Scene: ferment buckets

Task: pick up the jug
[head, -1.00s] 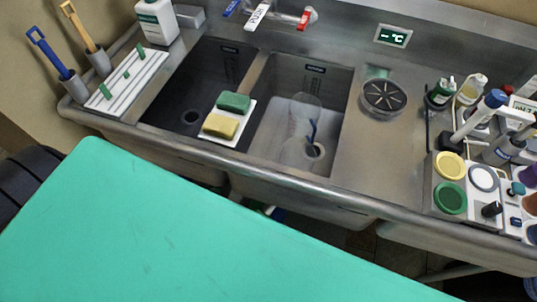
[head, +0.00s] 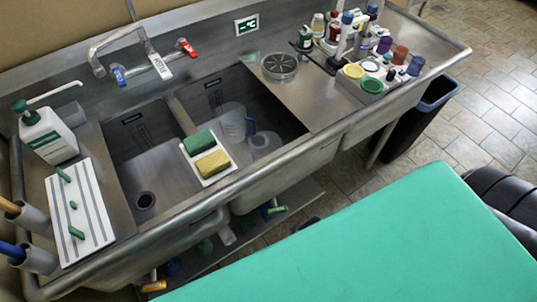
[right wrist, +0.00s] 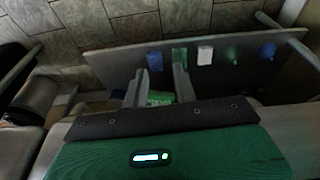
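The jug (head: 231,122) is clear, with a blue handle, and stands in the right basin of the sink in the head view. Its lower part is partly hidden by the sponge tray at the basin's front. Another clear, rounded shape sits beside it in the basin; I cannot tell if it is part of the jug. My left gripper is not in view.
A white tray (head: 230,172) with a green and a yellow sponge bridges the sink's front. A faucet (head: 125,42) stands behind the basins. A soap bottle (head: 48,138) and ribbed board (head: 92,222) are at left. A bottle caddy (head: 345,88) and dark bin (head: 425,115) are at right.

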